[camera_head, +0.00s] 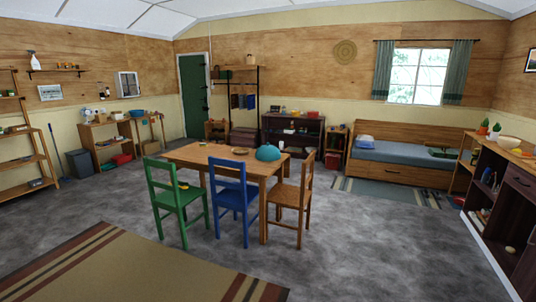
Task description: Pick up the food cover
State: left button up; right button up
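A teal dome, which looks like the food cover (268,153), sits on the right part of the wooden table (205,162) in the middle of the room. Whether anything is under it is hidden. A small round brown item (240,151) lies on the table to its left, and a small pale cup-like item stands just behind its right side. Neither of my grippers shows in the head view.
A green chair (173,199), a blue chair (230,190) and a wooden chair (293,201) line the table's near side. A striped rug (120,268) lies at front left. Grey floor is clear at right. A dark shelf unit (512,200) stands at far right.

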aim_at(267, 152)
jog(key=i+z, duration=0.25)
jog(key=i, duration=1.8)
jog(key=i+z, duration=0.15)
jog(key=i, duration=0.3)
jog(key=i+j+z, duration=0.15)
jog(key=i, duration=0.3)
jog(key=i+j+z, duration=0.15)
jog(key=i, duration=0.3)
jog(key=i+j+z, duration=0.1)
jog(key=i, duration=0.35)
jog(key=i+j+z, duration=0.15)
jog(key=i+j, duration=0.2)
jog(key=i, duration=0.05)
